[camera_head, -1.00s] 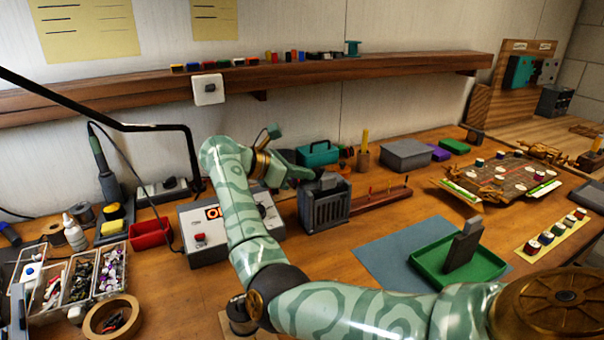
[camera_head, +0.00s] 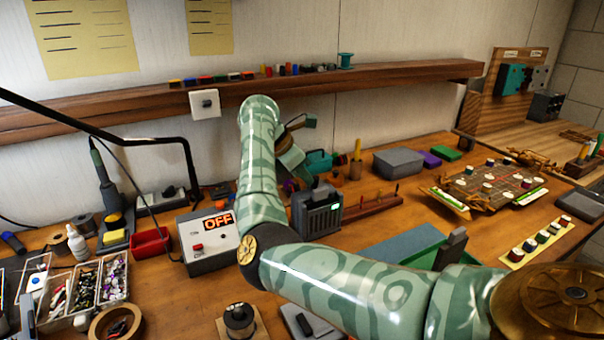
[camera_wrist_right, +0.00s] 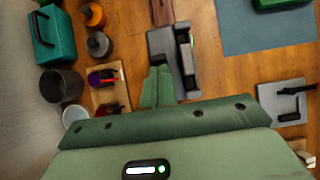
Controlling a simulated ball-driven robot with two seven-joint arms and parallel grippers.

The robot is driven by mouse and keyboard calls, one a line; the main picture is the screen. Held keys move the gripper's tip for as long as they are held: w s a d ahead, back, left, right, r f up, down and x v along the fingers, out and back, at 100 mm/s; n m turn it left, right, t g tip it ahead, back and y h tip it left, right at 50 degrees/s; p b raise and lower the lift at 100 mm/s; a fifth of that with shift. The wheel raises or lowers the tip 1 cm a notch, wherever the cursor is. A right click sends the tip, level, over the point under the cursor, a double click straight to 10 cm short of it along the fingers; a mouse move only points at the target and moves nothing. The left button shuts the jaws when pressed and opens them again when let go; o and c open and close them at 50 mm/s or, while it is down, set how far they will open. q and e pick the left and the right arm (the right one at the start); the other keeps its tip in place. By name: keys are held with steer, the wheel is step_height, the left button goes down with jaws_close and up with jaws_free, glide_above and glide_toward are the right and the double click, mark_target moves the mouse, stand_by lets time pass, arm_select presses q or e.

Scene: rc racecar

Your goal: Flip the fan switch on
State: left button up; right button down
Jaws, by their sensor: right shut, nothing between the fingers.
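The fan (camera_head: 316,212) is a dark grey box with a slotted front on the workbench, right of the OFF-display box. A small green light shows on its upper right. In the right wrist view the fan (camera_wrist_right: 184,60) is seen from above, with a green light along one side. My right gripper (camera_head: 300,172) is above and behind the fan, partly hidden by my arm. Its green fingers (camera_wrist_right: 157,82) are shut and empty, beside the fan housing; I cannot tell whether they touch it. The switch's position is not clear. My left gripper is not in view.
The control box (camera_head: 208,240) reading OFF stands left of the fan. A white wall switch (camera_head: 204,103) is on the shelf front. A teal toolbox (camera_wrist_right: 52,35), a dark cup (camera_wrist_right: 62,86) and a small wooden stand (camera_wrist_right: 108,91) are near the gripper.

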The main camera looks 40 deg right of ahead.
stand_by(0.3)
steer(key=shift+r+p, duration=0.35)
steer(key=shift+r, duration=0.45)
steer(key=shift+r, duration=0.1)
